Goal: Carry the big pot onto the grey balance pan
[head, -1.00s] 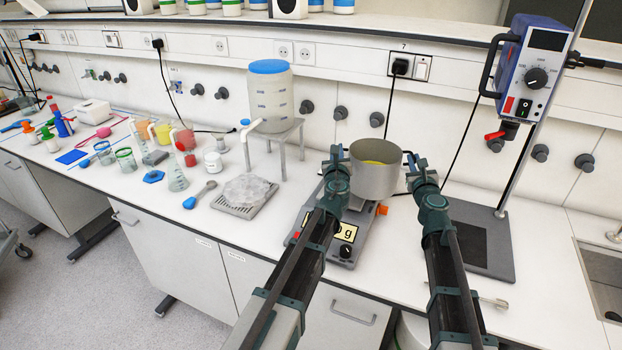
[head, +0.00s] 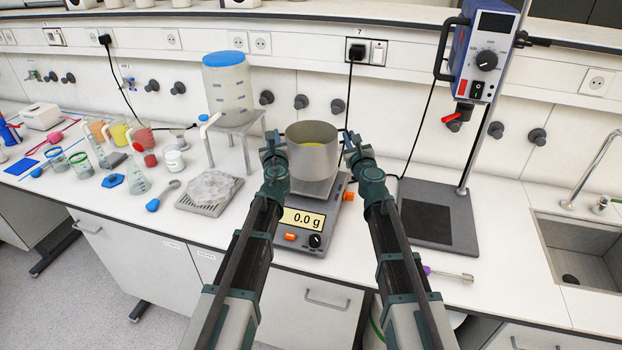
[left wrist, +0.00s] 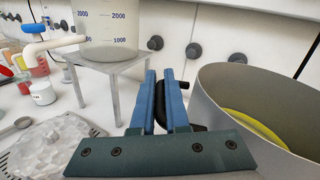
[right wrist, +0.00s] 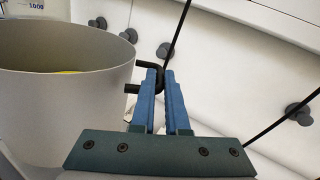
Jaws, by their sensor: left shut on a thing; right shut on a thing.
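The big pot (head: 312,160) is a grey open pot with something yellow inside. It is upright, directly above the grey balance pan (head: 313,188), which it partly hides. The balance display reads 0.0 g; any gap under the pot is hard to see. My left gripper (head: 272,150) is shut on the pot's left handle, and my right gripper (head: 355,148) on its right handle. In the left wrist view the dark handle (left wrist: 192,103) sits at the blue fingers. In the right wrist view the pot wall (right wrist: 70,110) is left of the fingers, with a dark handle between them.
The balance body (head: 300,243) stands near the bench front. A stand with a black base plate (head: 427,222) is to the right, then a sink (head: 575,255). To the left are an ice-like lump (head: 212,187) on a grey rack and a large jar (head: 228,88) on a metal stand.

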